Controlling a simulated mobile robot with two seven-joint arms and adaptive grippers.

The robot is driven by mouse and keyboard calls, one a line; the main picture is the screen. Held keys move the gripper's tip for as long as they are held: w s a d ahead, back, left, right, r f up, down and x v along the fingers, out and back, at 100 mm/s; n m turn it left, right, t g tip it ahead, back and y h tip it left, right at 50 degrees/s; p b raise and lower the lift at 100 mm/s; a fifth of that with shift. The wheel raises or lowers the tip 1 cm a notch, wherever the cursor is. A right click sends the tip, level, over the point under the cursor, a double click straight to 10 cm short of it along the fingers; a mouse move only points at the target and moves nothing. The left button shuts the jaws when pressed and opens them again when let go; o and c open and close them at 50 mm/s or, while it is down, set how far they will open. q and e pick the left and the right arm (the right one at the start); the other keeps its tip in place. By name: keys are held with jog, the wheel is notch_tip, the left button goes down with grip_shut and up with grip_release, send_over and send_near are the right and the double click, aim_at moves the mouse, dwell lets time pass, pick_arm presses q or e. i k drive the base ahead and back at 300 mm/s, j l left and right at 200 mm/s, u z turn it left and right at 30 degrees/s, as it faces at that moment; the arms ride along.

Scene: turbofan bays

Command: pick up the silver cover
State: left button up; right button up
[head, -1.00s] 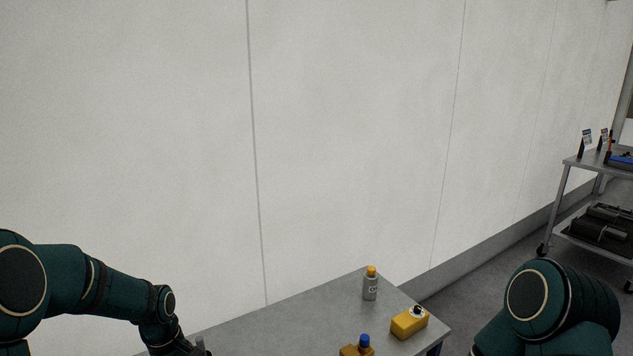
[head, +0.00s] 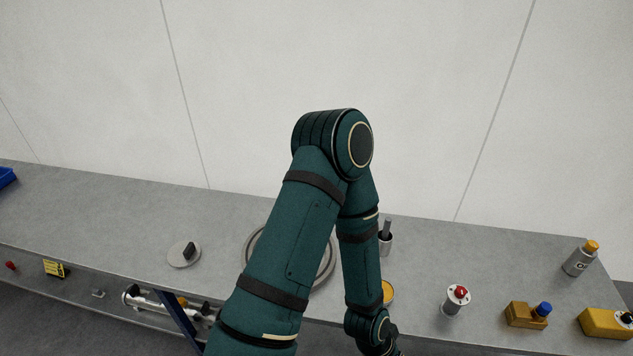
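A round silver-grey disc with a dark upright handle, seemingly the silver cover (head: 177,260), lies flat on the grey bench top (head: 95,215), left of my arm. My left arm stands across the middle of the head view, its elbow raised and its forearm hanging down to the bottom edge. The wrist is right of the disc and well apart from it. The gripper's fingers are cut off below the picture. My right gripper is not in view.
A large grey ring (head: 250,244) lies partly hidden behind my arm. Right of it are a grey holder (head: 386,246), a yellow round item (head: 388,291), a red-topped cylinder (head: 455,302), a blue-capped yellow block (head: 525,315), a yellow-capped bottle (head: 579,260) and a yellow box (head: 604,323). A lower shelf holds parts.

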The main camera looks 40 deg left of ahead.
aim_at(184, 255)
jog(key=u, duration=2.35)
